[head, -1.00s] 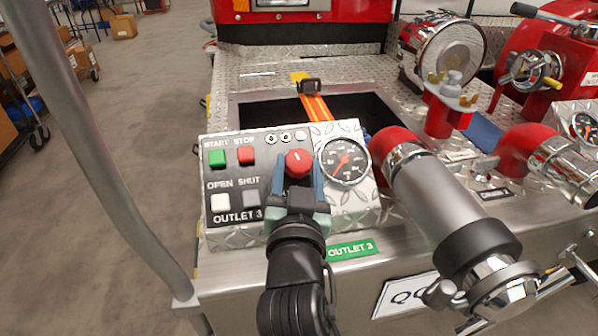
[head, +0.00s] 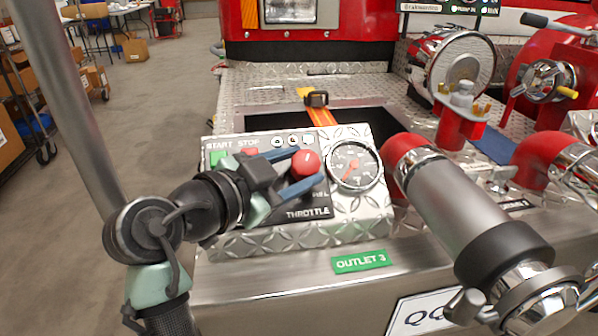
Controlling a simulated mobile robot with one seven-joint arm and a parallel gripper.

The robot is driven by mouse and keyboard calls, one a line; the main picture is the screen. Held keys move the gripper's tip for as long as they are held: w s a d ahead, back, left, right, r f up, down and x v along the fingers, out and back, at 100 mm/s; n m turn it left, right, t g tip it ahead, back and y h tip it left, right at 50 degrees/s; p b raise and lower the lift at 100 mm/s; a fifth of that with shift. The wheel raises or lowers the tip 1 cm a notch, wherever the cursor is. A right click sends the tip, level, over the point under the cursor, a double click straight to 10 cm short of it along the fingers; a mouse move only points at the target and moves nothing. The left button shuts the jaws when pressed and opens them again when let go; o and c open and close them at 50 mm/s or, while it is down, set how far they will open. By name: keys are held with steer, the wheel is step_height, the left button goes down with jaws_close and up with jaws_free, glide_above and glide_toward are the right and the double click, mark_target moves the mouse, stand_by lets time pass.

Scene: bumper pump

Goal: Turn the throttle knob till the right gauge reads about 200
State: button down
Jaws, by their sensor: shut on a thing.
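The throttle knob (head: 305,163) is a round red knob near the middle of the Outlet 3 panel (head: 230,243). My gripper (head: 300,172) comes in from the left, turned on its side, with its blue fingers shut on the knob, one above and one below. The right gauge (head: 354,165) is a round white dial with a chrome rim, just right of the knob. Its red needle points to the lower left; the numbers are too small to read.
A large grey and red pipe outlet (head: 440,205) stands close right of the gauge. A grey pole (head: 75,110) rises at the left. An orange strap (head: 320,113) lies behind the panel.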

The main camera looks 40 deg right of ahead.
mark_target(296, 166)
steer(key=shift+w+m+g, duration=0.1)
steer(key=shift+m+g, duration=0.5)
steer(key=shift+c, duration=1.3)
jaws_free()
step_height(296, 166, up, 10)
steer(key=p, duration=0.3)
